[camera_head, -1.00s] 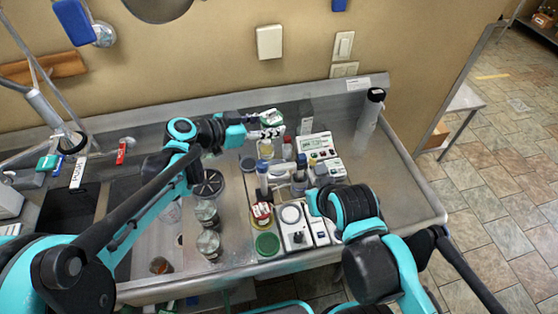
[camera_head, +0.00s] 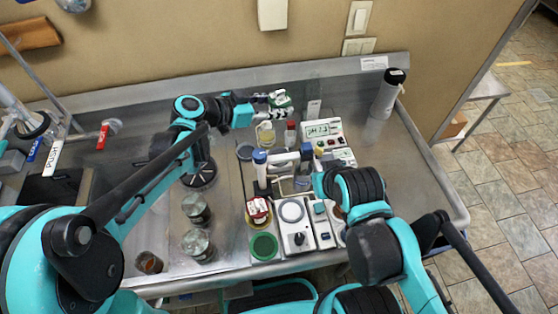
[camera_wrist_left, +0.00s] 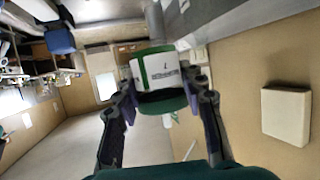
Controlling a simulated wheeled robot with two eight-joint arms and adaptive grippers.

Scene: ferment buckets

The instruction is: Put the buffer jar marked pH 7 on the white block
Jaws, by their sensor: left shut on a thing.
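My left gripper (camera_head: 268,106) is shut on a small jar with green and white parts (camera_head: 281,99), held up above the back of the steel counter. The left wrist view shows the jar (camera_wrist_left: 158,72) between the two fingers of my left gripper (camera_wrist_left: 160,98); the print on its white label is too small to read. I cannot pick out the white block for certain among the crowded items below. My right arm reaches over the right side of the items; its fingertips are not clear.
The pH meter (camera_head: 322,130) with a lit display stands behind the items. A stirrer (camera_head: 295,222), a green-topped jar (camera_head: 263,246) and a red-and-white-topped jar (camera_head: 257,207) stand in front. Two glass jars (camera_head: 197,243) stand left.

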